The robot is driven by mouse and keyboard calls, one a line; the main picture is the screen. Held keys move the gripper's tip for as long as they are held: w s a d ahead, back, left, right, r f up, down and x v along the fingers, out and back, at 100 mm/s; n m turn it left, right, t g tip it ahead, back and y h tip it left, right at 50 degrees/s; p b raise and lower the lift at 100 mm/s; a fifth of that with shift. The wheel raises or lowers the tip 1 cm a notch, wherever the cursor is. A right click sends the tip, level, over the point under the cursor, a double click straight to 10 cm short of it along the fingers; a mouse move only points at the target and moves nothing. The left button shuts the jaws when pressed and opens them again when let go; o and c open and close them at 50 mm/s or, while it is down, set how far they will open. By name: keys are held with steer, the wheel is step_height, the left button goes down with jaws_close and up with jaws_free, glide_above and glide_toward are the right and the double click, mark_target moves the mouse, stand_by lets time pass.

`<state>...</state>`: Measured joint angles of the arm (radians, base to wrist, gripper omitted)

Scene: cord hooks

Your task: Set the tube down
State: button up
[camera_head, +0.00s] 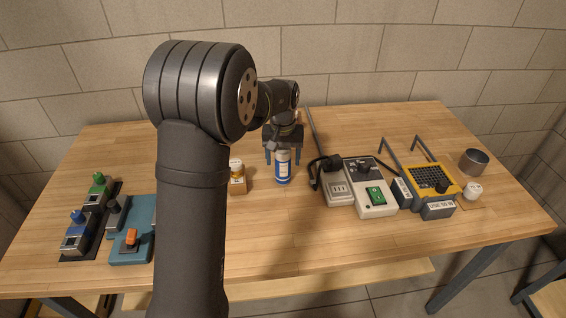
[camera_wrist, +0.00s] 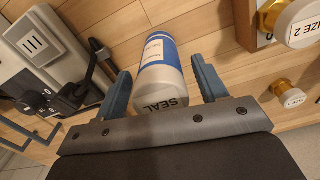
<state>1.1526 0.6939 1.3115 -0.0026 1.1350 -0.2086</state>
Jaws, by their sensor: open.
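The tube (camera_head: 283,169) is a white and blue cylinder standing upright on the wooden table in the head view. In the wrist view the tube (camera_wrist: 160,75) shows its grey end marked SEAL towards my palm. My gripper (camera_head: 283,158) is above and around the tube's upper part, with one finger on each side. In the wrist view my gripper (camera_wrist: 162,68) is open, with a gap visible between the tube and the right finger. The left finger is close to the tube; I cannot tell whether it touches.
A grey-white device with a green switch (camera_head: 376,196) and a black cord (camera_head: 316,175) stand right of the tube. A yellow-framed unit (camera_head: 432,180) and metal cup (camera_head: 474,161) are farther right.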

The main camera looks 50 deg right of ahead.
steer(key=shift+o, duration=0.3)
step_height(320, 180, up, 10)
steer(key=shift+w+f, duration=0.1)
